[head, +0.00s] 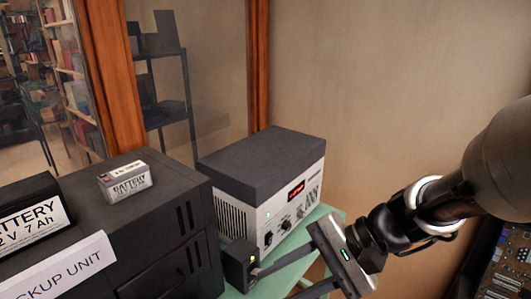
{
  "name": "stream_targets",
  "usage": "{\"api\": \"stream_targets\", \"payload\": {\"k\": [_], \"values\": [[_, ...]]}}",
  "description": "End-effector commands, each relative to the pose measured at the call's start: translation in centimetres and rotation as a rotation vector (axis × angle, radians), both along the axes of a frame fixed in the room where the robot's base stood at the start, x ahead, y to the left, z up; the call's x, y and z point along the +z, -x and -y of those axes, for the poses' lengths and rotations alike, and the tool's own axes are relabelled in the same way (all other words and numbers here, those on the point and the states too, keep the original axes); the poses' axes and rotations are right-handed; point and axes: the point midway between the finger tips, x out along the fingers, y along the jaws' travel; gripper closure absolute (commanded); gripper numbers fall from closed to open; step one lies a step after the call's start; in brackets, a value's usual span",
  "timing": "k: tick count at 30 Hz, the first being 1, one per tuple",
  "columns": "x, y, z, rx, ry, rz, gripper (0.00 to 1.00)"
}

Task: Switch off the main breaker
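No part is clearly labelled as the main breaker. A small dark box (237,264) with a small pale spot on its right face stands on the green table (318,222), between the black cabinet and the grey power unit. It may be the breaker, but I cannot tell, and its switch position is not readable. My gripper (274,283) comes in from the right. Its two fingers are spread apart with nothing visible between them. The upper fingertip is close to the right side of the small box; I cannot tell whether it touches. The lower finger runs to the bottom picture edge.
A grey power unit (275,215) with a dark top, red display and knobs stands behind the small box. A black cabinet (165,215) labelled as a backup unit fills the left, with batteries (125,181) on top. A panel with controls (506,265) is at lower right.

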Motion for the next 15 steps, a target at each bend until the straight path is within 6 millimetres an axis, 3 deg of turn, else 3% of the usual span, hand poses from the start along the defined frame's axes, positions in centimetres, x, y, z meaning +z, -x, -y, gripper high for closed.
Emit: {"api": "stream_targets", "payload": {"k": [1, 5, 9, 15], "values": [[-2.0, -1.2, 0.2, -0.097, -0.064, -0.077, 0.62], [-6.0, -4.8, 1.5, -0.387, -0.242, -0.271, 0.62], [-11.2, -8.5, 4.6, -0.717, -0.415, -0.469, 0.62], [-16.1, -10.7, 8.3, -0.997, -0.541, -0.618, 0.62]]}}
